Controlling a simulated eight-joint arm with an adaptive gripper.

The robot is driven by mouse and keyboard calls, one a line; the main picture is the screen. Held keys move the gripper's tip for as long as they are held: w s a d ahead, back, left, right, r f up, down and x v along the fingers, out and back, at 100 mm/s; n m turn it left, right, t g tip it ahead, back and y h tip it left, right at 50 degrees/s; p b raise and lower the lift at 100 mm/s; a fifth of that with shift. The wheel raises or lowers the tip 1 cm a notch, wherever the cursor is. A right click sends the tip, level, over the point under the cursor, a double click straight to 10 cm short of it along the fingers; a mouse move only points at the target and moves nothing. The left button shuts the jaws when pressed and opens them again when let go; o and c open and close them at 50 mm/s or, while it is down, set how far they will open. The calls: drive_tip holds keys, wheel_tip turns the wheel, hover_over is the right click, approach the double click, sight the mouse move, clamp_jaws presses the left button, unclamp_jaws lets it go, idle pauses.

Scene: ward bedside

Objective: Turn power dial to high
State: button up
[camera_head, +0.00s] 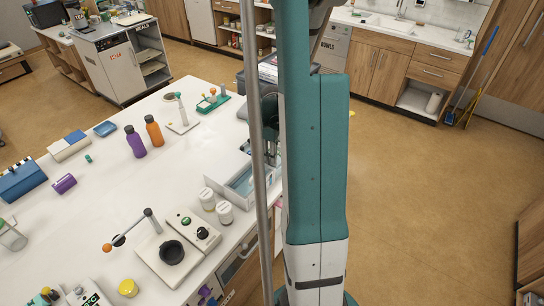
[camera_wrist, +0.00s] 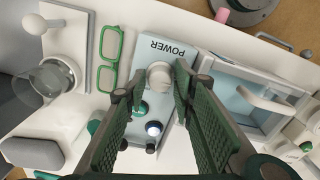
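In the wrist view a pale blue-grey box (camera_wrist: 148,62) carries the word POWER, which appears upside down. A round white dial (camera_wrist: 160,76) sits on it below the word. My gripper (camera_wrist: 158,84) is open, with its two green padded fingers on either side of the dial. I cannot tell whether the fingers touch it. No pointer mark or setting on the dial can be made out. In the head view the teal and white arm link hides the power box, and the fingers cannot be made out.
Green-framed glasses (camera_wrist: 108,60) lie left of the box in the wrist view. A tray-like case (camera_wrist: 236,78) with a handle stands close on its right. In the head view, white jars (camera_head: 224,212) stand near the table edge.

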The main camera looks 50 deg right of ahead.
drive_tip(key=c, duration=0.6)
